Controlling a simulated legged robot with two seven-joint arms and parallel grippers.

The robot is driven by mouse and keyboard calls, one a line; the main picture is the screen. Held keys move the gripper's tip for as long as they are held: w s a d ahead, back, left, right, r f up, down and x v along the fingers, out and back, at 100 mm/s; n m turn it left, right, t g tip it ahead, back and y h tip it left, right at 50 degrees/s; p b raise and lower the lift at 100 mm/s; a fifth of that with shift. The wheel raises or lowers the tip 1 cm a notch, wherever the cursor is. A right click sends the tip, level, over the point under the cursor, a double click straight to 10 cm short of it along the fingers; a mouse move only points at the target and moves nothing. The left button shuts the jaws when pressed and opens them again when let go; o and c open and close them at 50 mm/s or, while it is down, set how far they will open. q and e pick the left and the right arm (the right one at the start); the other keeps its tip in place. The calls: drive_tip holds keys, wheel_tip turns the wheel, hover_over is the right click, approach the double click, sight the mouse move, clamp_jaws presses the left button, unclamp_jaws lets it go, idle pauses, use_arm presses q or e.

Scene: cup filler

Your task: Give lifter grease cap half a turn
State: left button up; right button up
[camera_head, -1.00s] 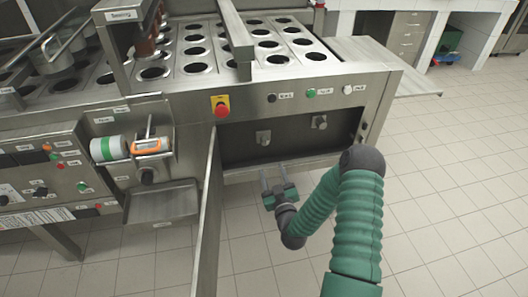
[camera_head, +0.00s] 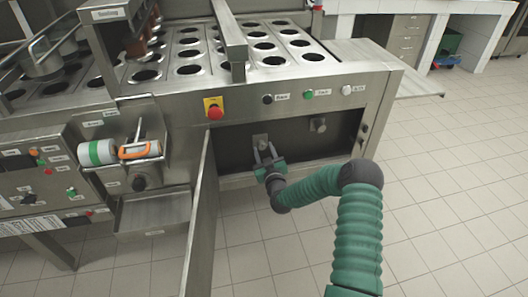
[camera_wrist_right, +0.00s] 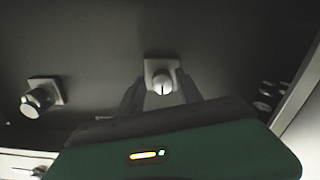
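Two small metal caps are on the dark back wall of the open compartment under the cup table. One cap (camera_head: 260,140) is straight ahead of my right gripper (camera_head: 265,152); in the right wrist view this cap (camera_wrist_right: 162,84) sits on a square plate with a slotted face. The fingers of the gripper (camera_wrist_right: 157,90) are apart and reach up on either side of this cap. I cannot tell whether they touch it. The other cap (camera_head: 318,125) is further right and also shows in the right wrist view (camera_wrist_right: 38,100). I cannot read which is the lifter cap. My left gripper is not in view.
An open metal door (camera_head: 200,220) stands left of my right arm. A red emergency button (camera_head: 215,112) and labelled buttons (camera_head: 308,95) are on the front panel above the compartment. Tiled floor (camera_head: 440,210) to the right is clear.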

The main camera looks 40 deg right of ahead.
drive_tip(key=shift+a, duration=0.2)
clamp_jaws()
drive_tip(key=shift+r+m, duration=0.1)
drive_tip(key=shift+m, duration=0.2)
